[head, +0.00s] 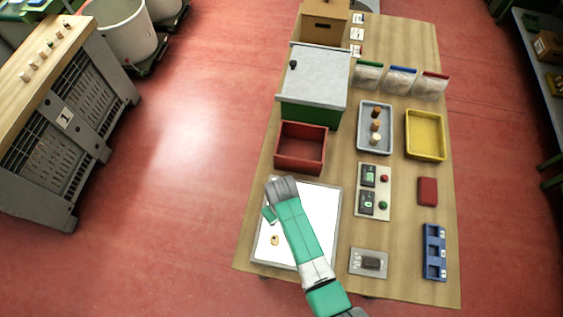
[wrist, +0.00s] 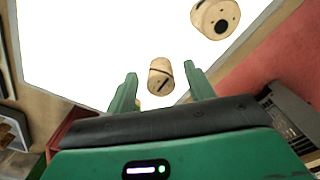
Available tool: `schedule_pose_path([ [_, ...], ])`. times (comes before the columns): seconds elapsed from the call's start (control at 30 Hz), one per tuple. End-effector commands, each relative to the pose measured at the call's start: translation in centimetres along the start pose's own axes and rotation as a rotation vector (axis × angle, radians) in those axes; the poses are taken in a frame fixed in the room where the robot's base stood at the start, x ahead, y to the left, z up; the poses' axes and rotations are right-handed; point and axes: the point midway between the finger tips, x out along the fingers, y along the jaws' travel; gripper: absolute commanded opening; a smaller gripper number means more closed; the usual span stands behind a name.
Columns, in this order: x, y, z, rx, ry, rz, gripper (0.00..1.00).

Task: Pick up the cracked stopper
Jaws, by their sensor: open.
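My gripper (wrist: 160,70) is open, its two green fingers on either side of a tan cork stopper (wrist: 159,83) in the wrist view. This stopper has a dark line across its side and a dark slit-like mark, which looks like the crack. I cannot tell whether the fingers touch it. A second cork stopper (wrist: 213,16) with a large dark spot and smaller dots lies beyond, at upper right. In the head view, my gripper (head: 268,215) is over the white panel (head: 325,215). One stopper (head: 275,240) shows beside it; the other is hidden by my arm.
A red bin (head: 279,160) stands just behind the panel, with a green-sided box (head: 318,65) farther back.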

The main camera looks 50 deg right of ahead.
Motion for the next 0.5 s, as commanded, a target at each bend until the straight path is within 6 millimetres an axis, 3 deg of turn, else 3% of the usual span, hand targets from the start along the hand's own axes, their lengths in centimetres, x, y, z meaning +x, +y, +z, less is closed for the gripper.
schedule_pose_path([
  [0.2, 0.11, -0.01, -0.05, 0.0, 0.002, 0.0, 0.53],
  [0.43, 0.1, -0.02, -0.04, 0.0, 0.001, 0.0, 0.08],
  [0.5, 0.1, -0.01, -0.04, 0.0, 0.001, 0.0, 0.06],
])
